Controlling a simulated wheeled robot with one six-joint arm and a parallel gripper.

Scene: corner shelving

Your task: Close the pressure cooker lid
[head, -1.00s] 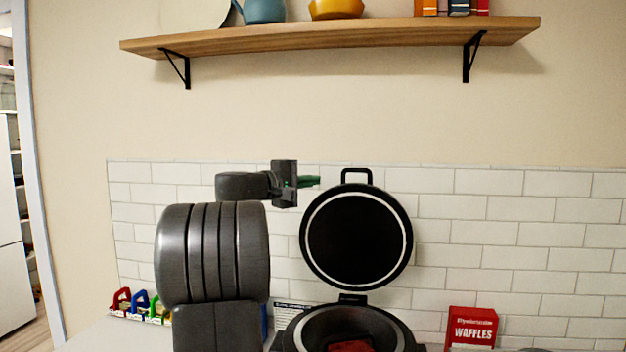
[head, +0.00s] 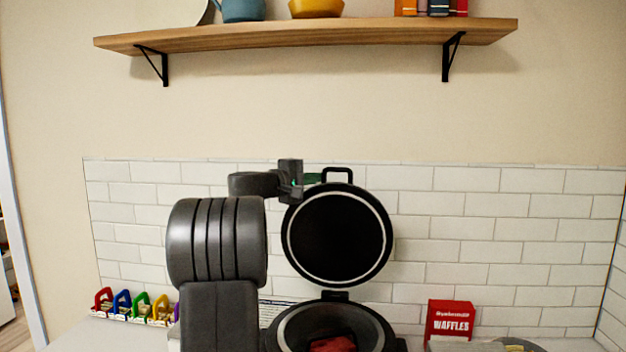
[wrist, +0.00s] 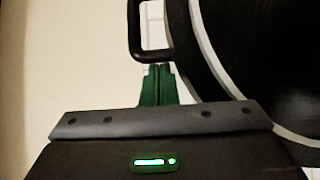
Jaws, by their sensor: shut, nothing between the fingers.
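The pressure cooker's round black lid (head: 337,235) stands upright, open, with a pale ring near its rim and a loop handle (head: 338,171) on top. The cooker's pot (head: 335,325) is below it, with something red inside. My gripper (head: 312,179) is at the upper left of the lid, near the handle. In the wrist view its green fingers (wrist: 157,84) are together and empty, just below the handle (wrist: 137,30) and left of the lid's rim (wrist: 205,75). I cannot tell whether they touch the lid.
A red waffles box (head: 450,322) stands on the counter to the right of the cooker. Several coloured clips (head: 135,306) are at the left. A wooden shelf (head: 310,36) with pots and books is above. The tiled wall (head: 480,230) is behind.

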